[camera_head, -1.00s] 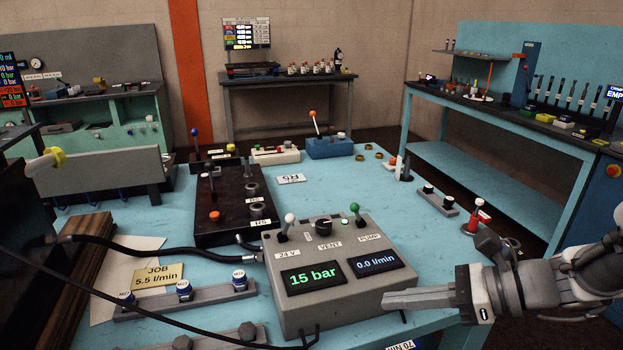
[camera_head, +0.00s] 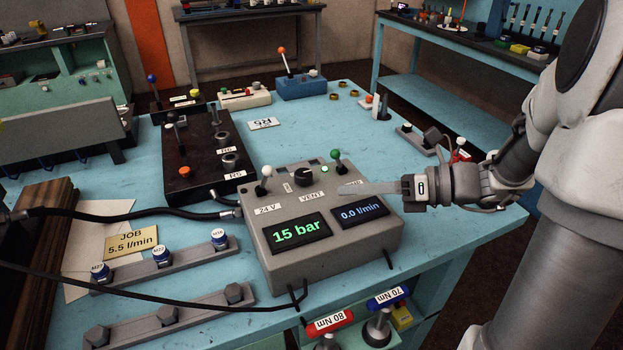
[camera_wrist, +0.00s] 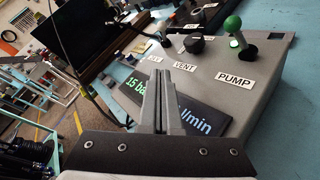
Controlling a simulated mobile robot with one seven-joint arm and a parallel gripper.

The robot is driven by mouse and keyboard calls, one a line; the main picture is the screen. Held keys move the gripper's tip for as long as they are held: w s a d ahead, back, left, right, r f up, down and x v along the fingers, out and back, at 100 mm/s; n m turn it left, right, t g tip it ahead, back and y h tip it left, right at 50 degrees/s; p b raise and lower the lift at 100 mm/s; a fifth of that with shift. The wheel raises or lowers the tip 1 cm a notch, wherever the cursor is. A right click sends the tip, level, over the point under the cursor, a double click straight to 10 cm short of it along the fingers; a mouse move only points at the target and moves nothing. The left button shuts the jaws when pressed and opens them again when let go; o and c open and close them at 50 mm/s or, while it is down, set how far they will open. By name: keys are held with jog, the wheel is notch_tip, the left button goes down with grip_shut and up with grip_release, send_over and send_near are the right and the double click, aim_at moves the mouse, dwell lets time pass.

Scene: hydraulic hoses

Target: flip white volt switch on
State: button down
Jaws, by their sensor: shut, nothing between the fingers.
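The white-tipped switch (camera_head: 266,171) stands at the left of the grey control box (camera_head: 290,262), above the label 24 V. Its lever rises nearly upright; I cannot clearly tell which setting it is in. My gripper (camera_head: 342,190) is shut and empty, reaching in from the right over the box's right half. Its fingertips are near the VENT label, apart from the white switch and to its right.
A green-tipped PUMP switch (camera_head: 337,155) stands close behind my fingers, with a lit green lamp (camera_wrist: 233,43) beside it. A black VENT knob (camera_head: 303,177) sits between the two switches. The displays (camera_head: 299,234) read 15 bar and 0.0 l/min. A black hose (camera_head: 130,212) reaches the box's left.

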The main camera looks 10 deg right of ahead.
jog(key=b, duration=0.2)
send_near(265, 179)
jog(key=a+f, duration=0.1)
jog(key=s+a+f, duration=0.1)
jog(key=f, duration=0.1)
jog(key=shift+a+f, duration=0.15)
jog(key=shift+a, duration=0.1)
jog(key=shift+w+a+r, duration=0.65)
jog(key=shift+w, duration=0.25)
jog(key=shift+w+a+r, duration=0.3)
jog(key=shift+w+a, duration=0.1)
jog(key=shift+w, duration=0.05)
jog(key=shift+r, duration=0.1)
jog(key=shift+r, duration=0.1)
jog(key=shift+a+h+p, duration=0.15)
jog(key=shift+h+p, duration=0.15)
jog(key=shift+p, duration=0.1)
